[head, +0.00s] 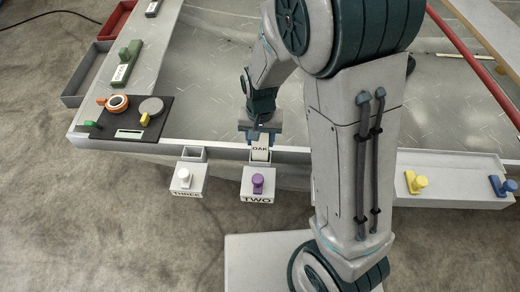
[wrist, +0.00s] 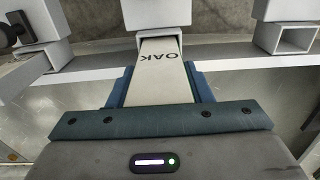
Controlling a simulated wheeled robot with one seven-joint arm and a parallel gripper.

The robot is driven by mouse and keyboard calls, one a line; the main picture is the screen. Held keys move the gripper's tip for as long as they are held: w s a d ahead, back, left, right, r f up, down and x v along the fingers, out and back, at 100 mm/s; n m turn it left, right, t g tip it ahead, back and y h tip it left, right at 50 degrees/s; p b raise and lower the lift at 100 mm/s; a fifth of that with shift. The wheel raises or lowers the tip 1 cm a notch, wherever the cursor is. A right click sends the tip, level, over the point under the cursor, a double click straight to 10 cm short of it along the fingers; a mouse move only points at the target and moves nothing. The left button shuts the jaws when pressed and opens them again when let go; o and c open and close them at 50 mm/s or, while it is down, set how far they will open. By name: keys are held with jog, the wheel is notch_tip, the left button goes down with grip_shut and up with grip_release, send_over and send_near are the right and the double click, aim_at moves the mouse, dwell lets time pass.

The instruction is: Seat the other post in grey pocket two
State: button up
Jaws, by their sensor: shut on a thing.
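My gripper (head: 262,130) is shut on a pale flat post (head: 260,149) marked OAK, at the table's front edge. In the wrist view the post (wrist: 162,70) lies between the two blue fingers (wrist: 160,88). Its far end meets the mouth of grey pocket two (wrist: 158,38); how deep it sits is hidden. Pocket two (head: 249,188), labelled TWO, carries a purple knob (head: 257,183) in the head view. Another post, with a green knob (head: 122,67) and a label too small to read, lies on the table at the upper left.
Pocket three (head: 191,186) has a white knob; its square mouth (wrist: 296,39) is empty. Another pocket (wrist: 22,52) stands on the other side. A dark board (head: 127,117) with small items lies left. A grey tray (head: 450,165) holds yellow and blue knobbed pieces. Mid-table is clear.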

aim_at(261, 147)
jog(key=shift+f+b, duration=0.35)
jog(key=shift+f, duration=1.65)
jog(key=shift+f, duration=0.1)
jog(key=o, duration=1.3)
jog(key=shift+f, duration=0.1)
notch_tip(261, 147, up, 12)
jog(key=shift+r+p, duration=0.2)
jog(key=shift+p, duration=1)
jog(key=s+d+r+n+t, duration=0.1)
jog(key=s+d+r+t, duration=0.1)
jog(key=s+d+r, duration=0.6)
jog(key=s+d, duration=0.3)
jog(key=s, duration=0.1)
jog(key=shift+s+d+r+n, duration=0.15)
jog(key=shift+d+r+n, duration=0.15)
jog(key=shift+d+r, duration=0.05)
